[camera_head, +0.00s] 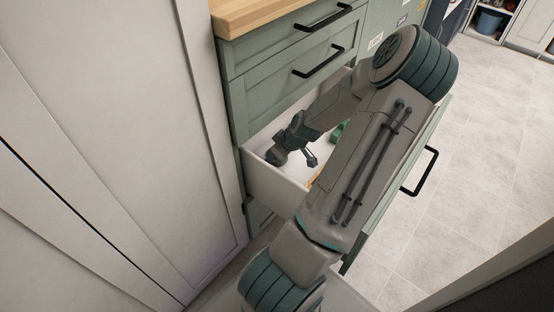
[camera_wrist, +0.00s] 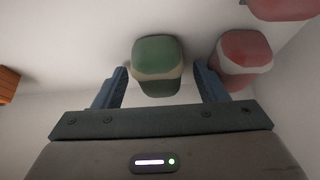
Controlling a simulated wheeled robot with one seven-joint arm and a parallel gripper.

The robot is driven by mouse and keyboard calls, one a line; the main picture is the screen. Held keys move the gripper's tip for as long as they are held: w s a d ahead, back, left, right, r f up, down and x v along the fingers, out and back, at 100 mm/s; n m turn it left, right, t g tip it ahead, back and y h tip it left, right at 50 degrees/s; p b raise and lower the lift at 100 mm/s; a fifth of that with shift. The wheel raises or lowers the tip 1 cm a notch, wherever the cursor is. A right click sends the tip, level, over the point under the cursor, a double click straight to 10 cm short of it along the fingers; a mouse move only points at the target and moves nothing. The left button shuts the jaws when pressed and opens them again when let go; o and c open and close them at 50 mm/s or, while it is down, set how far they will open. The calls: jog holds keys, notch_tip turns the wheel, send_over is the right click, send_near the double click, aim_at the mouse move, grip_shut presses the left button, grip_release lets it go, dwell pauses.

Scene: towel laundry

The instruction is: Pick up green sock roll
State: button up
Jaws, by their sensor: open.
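The green sock roll (camera_wrist: 158,52) lies on the white drawer floor in the wrist view, green with a pale band around it. It sits ahead of and between the fingers of my gripper (camera_wrist: 162,85), which is open. In the head view, a small green patch (camera_head: 338,131) shows in the open drawer beside my arm; most of the drawer's inside is hidden by the arm. My gripper (camera_head: 309,160) also shows there, reaching down inside the drawer.
A red roll with a pale band (camera_wrist: 242,52) lies close to the right finger. Another red item (camera_wrist: 282,8) is at the top right. An orange-brown item (camera_wrist: 8,84) is at the left edge. The open drawer's white side wall (camera_head: 272,182) stands close to my gripper.

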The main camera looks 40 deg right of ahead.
jog(key=c, duration=1.1)
jog(key=shift+o, duration=0.2)
jog(key=shift+r, duration=0.15)
